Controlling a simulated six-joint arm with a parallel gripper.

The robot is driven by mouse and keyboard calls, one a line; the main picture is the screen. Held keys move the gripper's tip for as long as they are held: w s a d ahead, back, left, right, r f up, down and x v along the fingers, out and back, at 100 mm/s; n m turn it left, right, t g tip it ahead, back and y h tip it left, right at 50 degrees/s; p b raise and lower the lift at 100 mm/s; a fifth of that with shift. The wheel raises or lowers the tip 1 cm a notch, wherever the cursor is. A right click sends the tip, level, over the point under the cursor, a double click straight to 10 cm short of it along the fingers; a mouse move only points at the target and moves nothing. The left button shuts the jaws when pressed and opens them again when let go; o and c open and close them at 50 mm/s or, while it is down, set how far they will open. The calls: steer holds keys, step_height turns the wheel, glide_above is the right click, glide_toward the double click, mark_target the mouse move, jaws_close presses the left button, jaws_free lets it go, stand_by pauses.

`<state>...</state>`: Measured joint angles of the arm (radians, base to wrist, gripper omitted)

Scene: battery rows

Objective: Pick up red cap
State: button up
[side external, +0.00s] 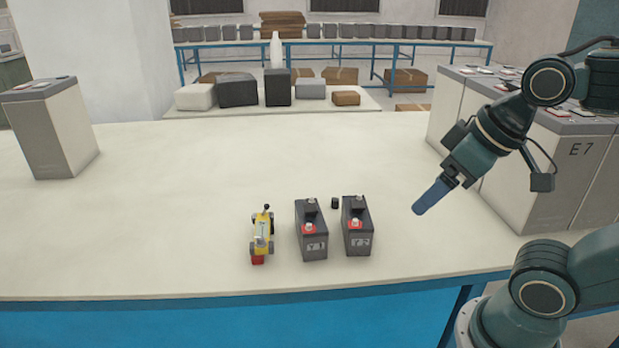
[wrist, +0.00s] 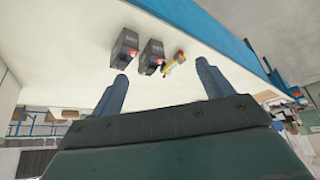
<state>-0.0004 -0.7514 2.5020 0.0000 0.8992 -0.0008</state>
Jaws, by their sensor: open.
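Two dark grey batteries stand side by side on the pale table: a left battery (side external: 312,247) and a right battery (side external: 358,242). Each has a red cap on its front top edge, one on the left battery (side external: 308,229) and one on the right battery (side external: 353,224). In the wrist view the red caps show as small red spots (wrist: 132,53) and (wrist: 160,61). My gripper (side external: 420,208) hangs in the air right of the batteries, apart from them. In the wrist view its two blue fingers (wrist: 162,70) are spread wide, with nothing between them.
Tall grey-and-white battery cases (side external: 560,160) line the right side; another case (side external: 55,130) stands far left. The table's middle is clear.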

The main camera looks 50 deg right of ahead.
steer(key=c, duration=0.6)
steer(key=shift+o, duration=0.2)
steer(key=shift+w, duration=0.1)
steer(key=w+d+n+g, duration=0.1)
steer(key=w+d+n, duration=0.15)
steer(key=w, duration=0.85)
steer(key=w+d+n, duration=0.1)
steer(key=w+d, duration=0.2)
steer(key=w, duration=0.8)
steer(key=w+d+f+n+y, duration=0.2)
steer(key=w+d+f, duration=1.2)
steer(key=w+f, duration=0.2)
steer(key=shift+d+f+g, duration=0.2)
steer(key=shift+f+g, duration=0.1)
steer(key=shift+f, duration=0.3)
